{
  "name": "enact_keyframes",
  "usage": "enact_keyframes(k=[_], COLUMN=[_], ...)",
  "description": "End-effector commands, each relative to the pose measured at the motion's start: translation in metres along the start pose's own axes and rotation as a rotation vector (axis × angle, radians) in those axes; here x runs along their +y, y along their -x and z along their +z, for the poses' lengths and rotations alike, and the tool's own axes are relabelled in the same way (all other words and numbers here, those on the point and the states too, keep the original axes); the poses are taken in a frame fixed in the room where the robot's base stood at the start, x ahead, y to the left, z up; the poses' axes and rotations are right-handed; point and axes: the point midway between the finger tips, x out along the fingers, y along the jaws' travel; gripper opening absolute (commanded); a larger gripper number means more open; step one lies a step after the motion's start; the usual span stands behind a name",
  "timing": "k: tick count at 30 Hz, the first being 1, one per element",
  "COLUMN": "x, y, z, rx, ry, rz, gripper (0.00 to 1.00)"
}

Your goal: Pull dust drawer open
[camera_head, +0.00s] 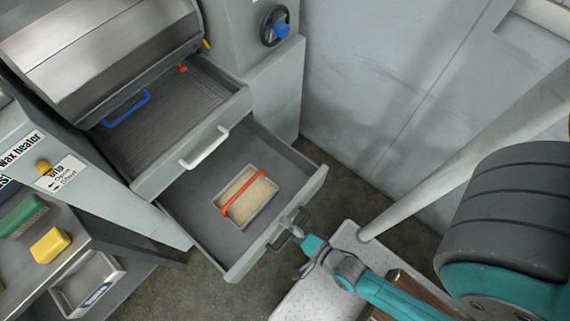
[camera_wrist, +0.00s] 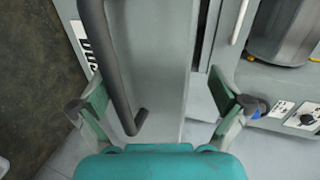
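The dust drawer (camera_head: 185,215), a grey box at the foot of the machine, stands pulled out. Inside it sits a small tray of pale dust (camera_head: 232,208) with an orange handle (camera_head: 243,192). My gripper (camera_head: 292,232) is at the drawer's front, by its dark bar handle (camera_head: 279,241). In the wrist view my gripper (camera_wrist: 162,103) is open, its two green-padded fingers wide apart. The dark handle (camera_wrist: 118,75) runs between them, nearer the left finger, and neither finger visibly closes on it. A partly hidden label shows beside the handle.
Above the drawer is a shallow tray section with a white handle (camera_head: 204,147) and a blue handle (camera_head: 126,109). At left, a shelf holds a green block (camera_head: 22,216) and a yellow block (camera_head: 50,245). Bare floor (camera_head: 375,195) lies right of the drawer, before the grey wall.

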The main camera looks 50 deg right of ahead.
Motion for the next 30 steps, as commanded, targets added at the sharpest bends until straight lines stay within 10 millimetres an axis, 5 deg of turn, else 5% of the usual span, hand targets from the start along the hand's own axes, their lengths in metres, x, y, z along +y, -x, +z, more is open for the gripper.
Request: enact_keyframes(k=[1, 10, 11, 24, 26, 30], x=[-0.069, -0.072, -0.007, -0.003, -0.003, 0.000], y=[-0.007, -0.007, 0.000, 0.021, 0.025, 0.034], z=[-0.001, -0.001, 0.000, -0.001, -0.001, -0.001], rx=[0.006, 0.006, 0.001, 0.001, -0.001, 0.001], ry=[-0.002, -0.002, 0.001, 0.002, 0.002, 0.002], rz=[-0.130, -0.131, -0.007, -0.004, -0.004, 0.001], gripper=[0.72, 0.72, 0.72, 0.55, 0.43, 0.41])
